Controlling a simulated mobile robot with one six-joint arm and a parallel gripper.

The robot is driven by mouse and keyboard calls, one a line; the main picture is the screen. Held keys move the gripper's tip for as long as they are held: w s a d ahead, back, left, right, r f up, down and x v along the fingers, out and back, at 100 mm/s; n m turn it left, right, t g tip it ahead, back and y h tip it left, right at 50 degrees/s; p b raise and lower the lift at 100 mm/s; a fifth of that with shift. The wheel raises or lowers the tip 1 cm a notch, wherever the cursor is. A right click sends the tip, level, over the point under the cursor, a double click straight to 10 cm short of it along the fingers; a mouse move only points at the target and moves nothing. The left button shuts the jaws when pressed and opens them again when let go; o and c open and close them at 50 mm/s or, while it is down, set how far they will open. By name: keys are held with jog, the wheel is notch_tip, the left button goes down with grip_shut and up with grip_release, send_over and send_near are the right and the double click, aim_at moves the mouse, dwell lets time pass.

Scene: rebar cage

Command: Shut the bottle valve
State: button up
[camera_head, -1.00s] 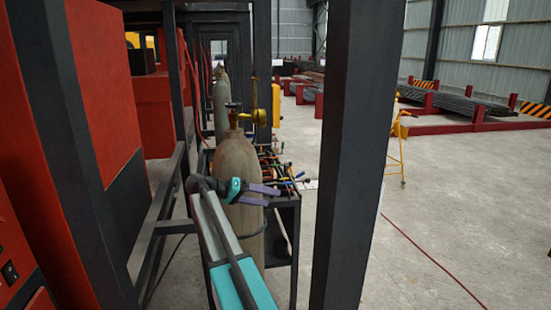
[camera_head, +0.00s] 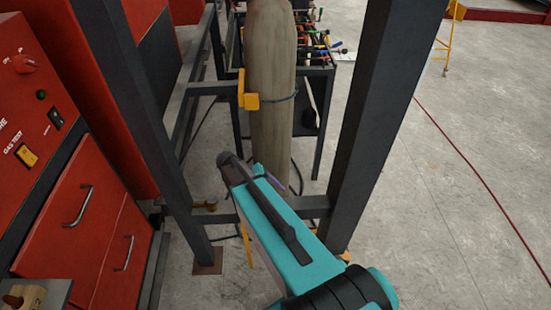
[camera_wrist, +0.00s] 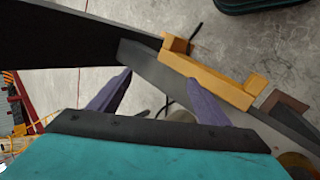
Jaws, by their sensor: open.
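The gas bottle (camera_head: 270,100) is a tall, worn grey-brown cylinder standing upright, held near mid-height by a dark strap. My gripper is low in front of the bottle in the head view, mostly hidden by my own arm, with a bit of purple finger showing. In the wrist view my gripper (camera_wrist: 159,76) has its two purple fingers wide apart with nothing held. They point toward a dark beam and the floor.
A yellow bracket (camera_wrist: 210,80) sits on a dark beam close beyond the fingers. A dark steel post (camera_head: 375,120) stands right of the bottle, another on the left. Red drawers (camera_head: 80,200) fill the left. A tool table (camera_head: 318,75) stands behind.

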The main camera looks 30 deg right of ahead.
jog(key=s+a+f+n+y, duration=0.1)
jog(key=s+a+f+y, duration=0.1)
jog(key=s+a+f, duration=0.4)
jog(key=s+a+f+n+g+y+b, duration=0.1)
jog(key=s+a+f+y, duration=0.1)
jog(key=s+a+f, duration=0.4)
jog(key=s+a+f+n+y+b, duration=0.1)
jog(key=s+a+f, duration=0.5)
jog(key=s, duration=0.8)
jog(key=shift+s+a+g+y, duration=0.35)
jog(key=shift+a+y, duration=0.25)
jog(key=shift+a, duration=0.2)
